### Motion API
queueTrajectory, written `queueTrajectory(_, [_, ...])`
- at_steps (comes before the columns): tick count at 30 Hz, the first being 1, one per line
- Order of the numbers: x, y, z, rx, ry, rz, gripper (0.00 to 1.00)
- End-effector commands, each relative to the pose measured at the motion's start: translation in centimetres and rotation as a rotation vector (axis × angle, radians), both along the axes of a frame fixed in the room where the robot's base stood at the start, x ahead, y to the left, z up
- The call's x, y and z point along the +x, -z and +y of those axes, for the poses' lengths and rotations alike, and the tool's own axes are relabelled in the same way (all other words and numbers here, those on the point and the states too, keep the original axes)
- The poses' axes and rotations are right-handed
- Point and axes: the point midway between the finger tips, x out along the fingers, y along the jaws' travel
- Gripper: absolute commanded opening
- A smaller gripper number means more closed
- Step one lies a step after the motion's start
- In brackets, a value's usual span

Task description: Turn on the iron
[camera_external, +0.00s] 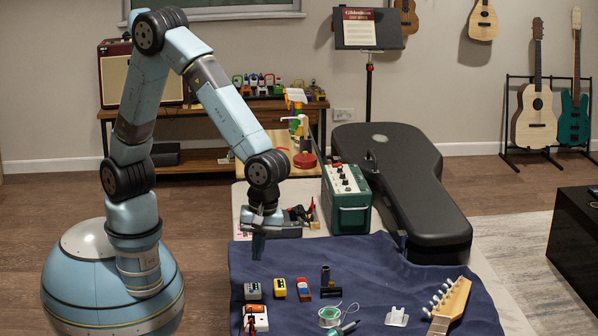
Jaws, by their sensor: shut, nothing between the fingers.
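My gripper (258,246) points down above the back left part of the blue cloth (400,270). Its fingers are shut and empty. Below it, at the front left of the cloth, is a small white and red device (256,318), partly cut off by the picture's bottom edge. A pen-like tool with a dark teal handle (343,328) lies at the front middle, by a spool (330,316). I cannot tell which of these is the iron, and no switch can be made out.
A green box with knobs (347,205) and a black guitar case (405,185) stand behind, to the right. A guitar headstock (450,303) lies at the front right. The cloth's right back part is clear.

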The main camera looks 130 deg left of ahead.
Motion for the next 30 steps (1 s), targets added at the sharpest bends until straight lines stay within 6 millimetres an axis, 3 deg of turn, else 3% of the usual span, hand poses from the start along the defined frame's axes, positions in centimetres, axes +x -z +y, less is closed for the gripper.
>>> queueTrajectory(5, [-0.2, 1.9, -0.2, -0.001, 0.000, 0.004, 0.00])
queueTrajectory(21, [-1.1, 11.0, -1.1, 0.000, 0.000, 0.003, 0.00])
queueTrajectory(30, [-1.4, 13.5, -1.3, -0.001, -0.001, 0.001, 0.00])
